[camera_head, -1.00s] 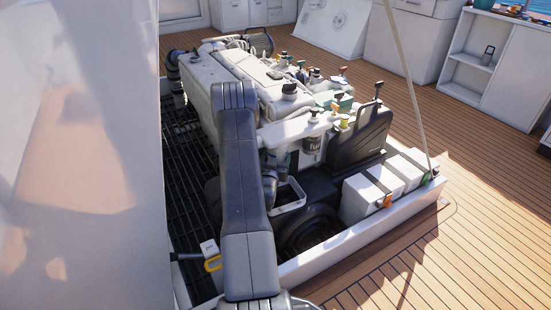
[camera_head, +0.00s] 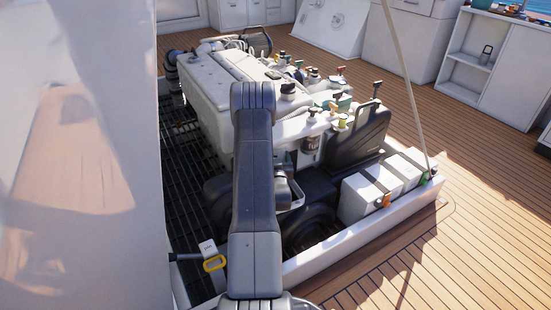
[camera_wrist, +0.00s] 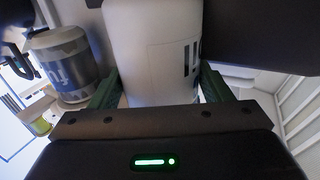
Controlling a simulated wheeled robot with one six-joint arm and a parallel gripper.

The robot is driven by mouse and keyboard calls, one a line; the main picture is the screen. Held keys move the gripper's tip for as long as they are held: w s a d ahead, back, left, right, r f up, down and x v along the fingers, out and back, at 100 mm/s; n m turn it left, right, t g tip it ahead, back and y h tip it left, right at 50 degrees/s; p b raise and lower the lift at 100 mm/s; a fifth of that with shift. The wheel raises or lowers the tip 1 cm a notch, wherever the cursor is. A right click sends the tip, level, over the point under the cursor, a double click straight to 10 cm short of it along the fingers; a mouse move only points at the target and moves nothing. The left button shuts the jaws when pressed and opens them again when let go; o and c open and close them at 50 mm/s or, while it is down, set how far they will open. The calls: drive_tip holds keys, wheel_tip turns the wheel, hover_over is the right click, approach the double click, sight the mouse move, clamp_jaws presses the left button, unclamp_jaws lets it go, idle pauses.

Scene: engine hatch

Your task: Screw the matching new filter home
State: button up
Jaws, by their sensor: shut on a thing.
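In the wrist view a white cylindrical filter (camera_wrist: 150,60) with dark marks on its side stands between the green fingers of my gripper (camera_wrist: 158,88). The fingers are shut on its two sides. Its upper end runs out of the picture, so I cannot tell whether it touches a mount. A second canister (camera_wrist: 62,65), grey and white with a dark label band, is to the left, apart from my gripper. In the head view my arm hides my gripper and the held filter. A canister with a dark label (camera_head: 310,146) shows on the engine's near side.
The white engine (camera_head: 215,95) sits in the hatch above a dark grating (camera_head: 190,150). A dark upright panel (camera_head: 360,140) and white boxes (camera_head: 358,198) stand to the right. A yellow-handled thing (camera_head: 214,263) is at the lower left. The wooden deck is clear at right.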

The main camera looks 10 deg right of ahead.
drive_tip(key=n+y, duration=0.1)
drive_tip(key=y, duration=0.1)
drive_tip(key=shift+d+n+y, duration=0.25)
drive_tip(key=shift+n+y, duration=0.65)
drive_tip(key=shift+y, duration=0.3)
drive_tip(key=o, duration=1.9)
drive_tip(key=shift+c, duration=0.2)
drive_tip(key=shift+h, duration=0.3)
drive_tip(key=shift+a+m+h, duration=0.15)
drive_tip(key=shift+m+h, duration=0.6)
drive_tip(key=shift+h, duration=0.3)
drive_tip(key=shift+a+m+h, duration=0.1)
drive_tip(key=shift+m+h, duration=0.65)
drive_tip(key=shift+h, duration=0.3)
